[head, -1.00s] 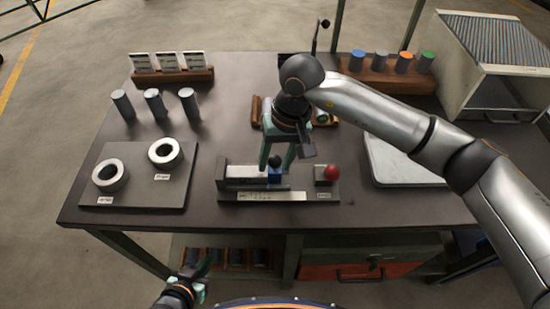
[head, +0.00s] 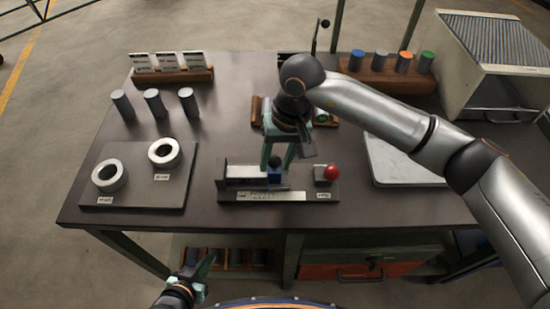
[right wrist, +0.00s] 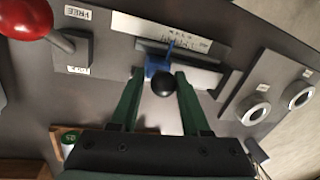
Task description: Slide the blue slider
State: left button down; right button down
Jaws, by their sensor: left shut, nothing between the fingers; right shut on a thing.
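The blue slider (head: 275,177) with its black ball knob (head: 274,161) sits in a grey metal fixture (head: 243,184) at the table's front. In the right wrist view the blue slider (right wrist: 156,66) lies beside a white printed scale (right wrist: 175,37), with the black knob (right wrist: 164,85) between the fingers. My right gripper (head: 277,165) reaches down from above and is shut on the knob. Its fingers (right wrist: 157,90) stand on both sides of the knob in the right wrist view. My left gripper (head: 206,272) is shut and empty, low in front of the table.
A red ball-topped lever (head: 331,172) stands right of the slider on the same fixture. A plate with two rings (head: 140,195) lies left, with several grey cylinders (head: 153,103) behind it. A pale flat plate (head: 400,165) lies right, under my right arm.

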jog(key=shift+s+a+r, duration=0.1)
jog(key=shift+a+r, duration=0.1)
jog(key=shift+a, duration=0.2)
jog(key=shift+d+f+b, duration=0.25)
jog(key=shift+d+b, duration=0.2)
jog(key=shift+b, duration=0.45)
jog(key=shift+d+r+b, duration=0.1)
jog(key=shift+d+b, duration=0.15)
jog(key=shift+b, duration=0.05)
jog(key=shift+d+r, duration=0.15)
jog(key=shift+d, duration=0.05)
jog(key=c, duration=0.6)
grip_release()
jog(key=shift+c, duration=0.2)
jog(key=shift+o, duration=0.5)
jog(key=shift+d, duration=0.1)
notch_tip(320, 180, up, 12)
jog(key=d, duration=0.2)
jog(key=shift+w+d+b, duration=0.2)
jog(key=shift+w+b, duration=0.05)
jog(key=shift+b, duration=0.2)
